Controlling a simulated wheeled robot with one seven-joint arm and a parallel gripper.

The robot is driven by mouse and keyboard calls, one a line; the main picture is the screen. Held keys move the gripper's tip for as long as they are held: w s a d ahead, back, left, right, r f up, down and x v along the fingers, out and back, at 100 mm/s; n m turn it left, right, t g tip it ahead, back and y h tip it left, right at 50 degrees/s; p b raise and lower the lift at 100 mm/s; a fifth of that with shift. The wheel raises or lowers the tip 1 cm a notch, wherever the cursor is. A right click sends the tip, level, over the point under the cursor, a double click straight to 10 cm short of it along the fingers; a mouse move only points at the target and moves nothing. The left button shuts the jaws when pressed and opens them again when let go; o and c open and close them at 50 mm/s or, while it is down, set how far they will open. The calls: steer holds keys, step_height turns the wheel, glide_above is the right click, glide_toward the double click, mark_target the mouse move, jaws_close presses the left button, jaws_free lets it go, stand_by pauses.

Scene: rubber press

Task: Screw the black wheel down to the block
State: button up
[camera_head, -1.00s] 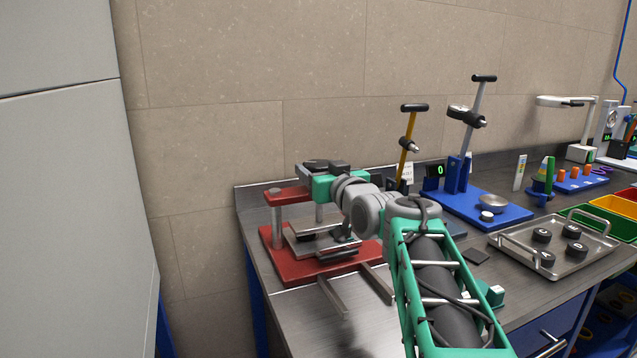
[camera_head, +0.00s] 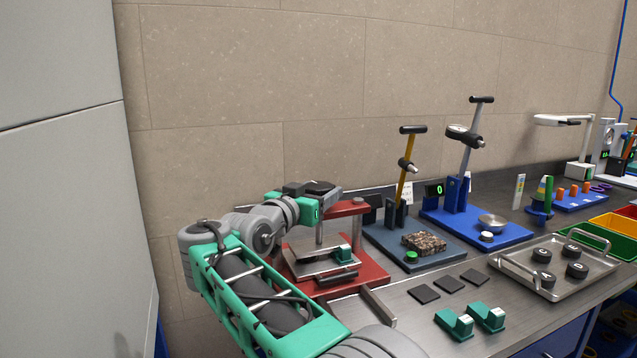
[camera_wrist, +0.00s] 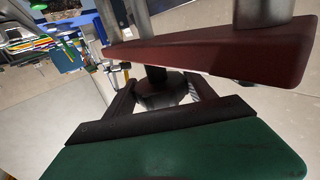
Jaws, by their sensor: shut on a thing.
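The red press (camera_head: 372,276) stands on the bench, with a red top beam (camera_head: 345,208) on metal posts. My gripper (camera_head: 322,188) is at the top of the press, reaching in from the left. Its dark fingers are shut around the black wheel, which they largely hide in the head view. In the wrist view the dark round wheel (camera_wrist: 160,98) sits between the fingers, beside the red beam. Under the beam are metal plates (camera_head: 312,262) and a small green block (camera_head: 344,254). Whether the wheel touches any block is hidden.
To the right stand a yellow-lever device (camera_head: 404,175) and a blue-based lever stand (camera_head: 470,215). A steel tray (camera_head: 510,268) holds several black pucks. Black squares (camera_head: 424,294) and two green clamps (camera_head: 455,322) lie in front. A grey cabinet (camera_head: 60,200) is at left.

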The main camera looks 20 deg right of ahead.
steer(key=shift+r+m+g+h+p, duration=0.1)
steer(key=shift+m+g+h+p, duration=0.65)
steer(key=shift+g+p, duration=0.25)
steer(key=o, duration=1.1)
steer(key=shift+d+m+g, duration=0.2)
steer(key=shift+m+g, duration=0.05)
steer(key=shift+g, duration=0.05)
steer(key=o, duration=0.3)
steer(key=shift+a, duration=0.1)
